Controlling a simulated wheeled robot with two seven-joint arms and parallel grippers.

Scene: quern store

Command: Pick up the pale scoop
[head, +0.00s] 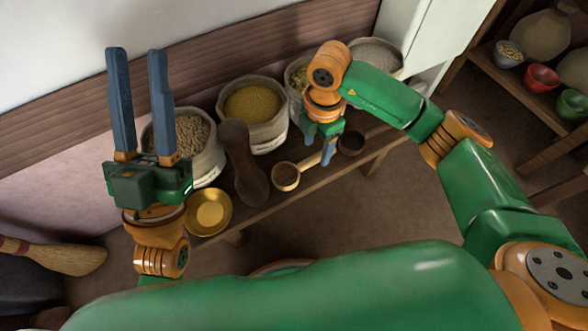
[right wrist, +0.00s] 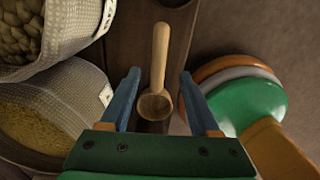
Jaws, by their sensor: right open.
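The pale scoop (head: 285,177) lies on the narrow wooden bench, with its round bowl toward the left and its handle running up and right toward my right gripper. In the right wrist view the pale scoop (right wrist: 159,62) appears between the two blue fingers, bowl nearer the palm and handle pointing away. My right gripper (right wrist: 160,76) is open and empty, pointing down over the handle end in the head view (head: 328,154). Whether its fingers straddle the handle or stay above it, I cannot tell. My left gripper (head: 137,52) is open and empty, raised at the left with fingers up.
A long dark wooden scoop (head: 243,165) lies left of the pale one. A brass dish (head: 209,212) is on the bench's left end. A small dark bowl (head: 351,143) is close right of my right gripper. Several filled sacks (head: 252,104) line the back. A shelf stands right.

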